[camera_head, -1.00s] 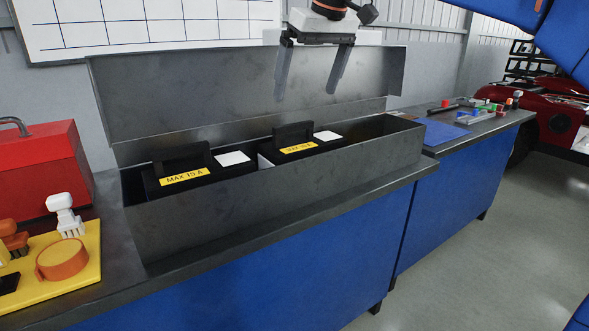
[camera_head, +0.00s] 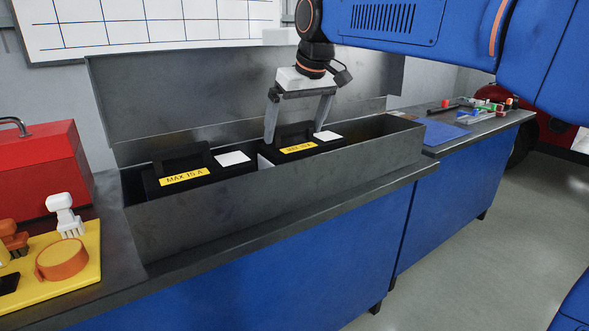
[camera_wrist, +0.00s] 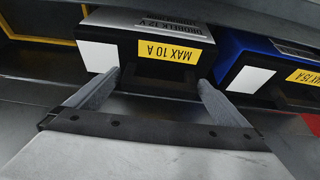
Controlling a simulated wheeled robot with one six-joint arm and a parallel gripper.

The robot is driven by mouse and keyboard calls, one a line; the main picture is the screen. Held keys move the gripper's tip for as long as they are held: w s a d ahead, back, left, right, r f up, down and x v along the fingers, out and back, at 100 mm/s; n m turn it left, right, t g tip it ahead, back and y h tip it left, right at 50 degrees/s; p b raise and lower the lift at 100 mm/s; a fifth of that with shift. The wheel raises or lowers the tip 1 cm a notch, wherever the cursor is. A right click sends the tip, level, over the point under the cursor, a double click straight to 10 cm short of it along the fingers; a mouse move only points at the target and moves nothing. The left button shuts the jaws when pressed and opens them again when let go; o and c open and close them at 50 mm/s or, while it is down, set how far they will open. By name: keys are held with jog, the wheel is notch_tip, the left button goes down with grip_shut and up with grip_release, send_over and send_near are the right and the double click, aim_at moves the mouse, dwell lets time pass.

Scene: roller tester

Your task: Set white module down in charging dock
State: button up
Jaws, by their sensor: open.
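The white module (camera_wrist: 120,22), with a black front, a white patch and a yellow "MAX 10 A" label, stands in the long grey metal box (camera_head: 375,157), which seems to be the charging dock. In the head view the module's black top, handle and label (camera_head: 299,148) show; the box wall hides most of its body. My gripper (camera_head: 294,134) is open above it, its fingers on either side of the black handle. In the wrist view the fingertips (camera_wrist: 160,80) reach the module's front edge; whether they touch it I cannot tell.
A blue module (camera_wrist: 245,48) labelled "MAX 15 A" stands beside it in the box. A yellow-edged bay (camera_wrist: 40,38) looks empty on its other side. The raised lid (camera_head: 190,95) stands behind. A red toolbox (camera_head: 40,165) and yellow board (camera_head: 85,285) are at left.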

jog(key=shift+w+a+f, duration=0.1)
jog(key=shift+f, duration=0.3)
jog(key=shift+r, duration=0.15)
jog(key=c, duration=1.9)
jog(key=shift+r, duration=0.1)
notch_tip(320, 180, up, 18)
jog(key=s+d, duration=0.9)
jog(key=s, duration=0.4)
jog(key=s+d, duration=0.9)
jog(key=s, duration=0.4)
jog(key=shift+s, duration=0.25)
